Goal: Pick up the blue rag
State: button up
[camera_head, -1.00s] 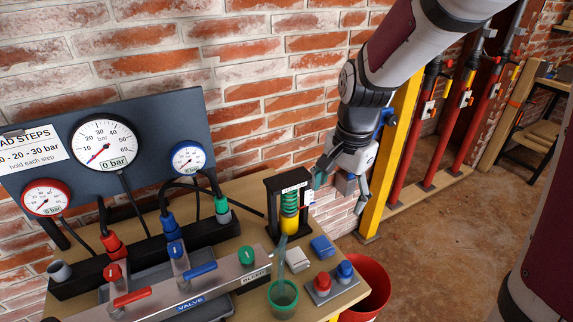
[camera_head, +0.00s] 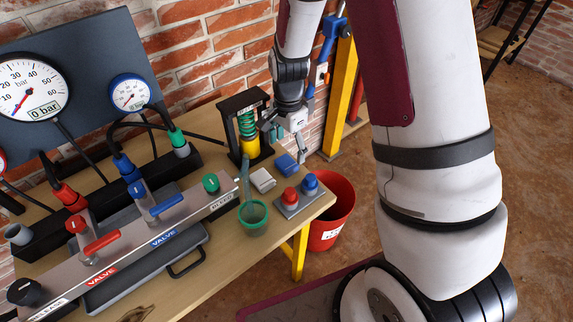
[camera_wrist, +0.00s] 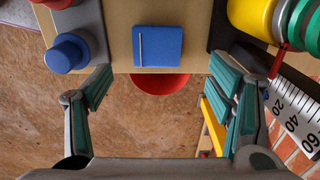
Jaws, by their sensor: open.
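The blue rag (camera_head: 287,164) lies folded flat at the right end of the workbench, beside a whitish folded cloth. In the wrist view the blue rag (camera_wrist: 158,46) is a blue rectangle with a pale line on it, near the bench edge. My gripper (camera_head: 288,132) is above the bench's far right end, close to the rag. In the wrist view my gripper (camera_wrist: 165,92) has its two teal-padded fingers wide apart, with nothing between them; the rag shows beyond the fingertips, apart from them.
The spring stand (camera_head: 246,130) is just left of my gripper. Red and blue buttons (camera_head: 300,192) sit on a plate in front of the rag. A green-rimmed cup (camera_head: 253,215) is to the left. A red bucket (camera_head: 332,215) stands on the floor beside the bench.

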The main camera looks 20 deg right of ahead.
aim_at(287, 162)
jog(key=shift+s+a+f, duration=0.15)
jog(key=shift+a+f, duration=0.05)
jog(key=shift+f, duration=1.25)
jog(key=shift+s+a+f, duration=0.15)
jog(key=shift+f, duration=1.25)
jog(key=c, duration=1)
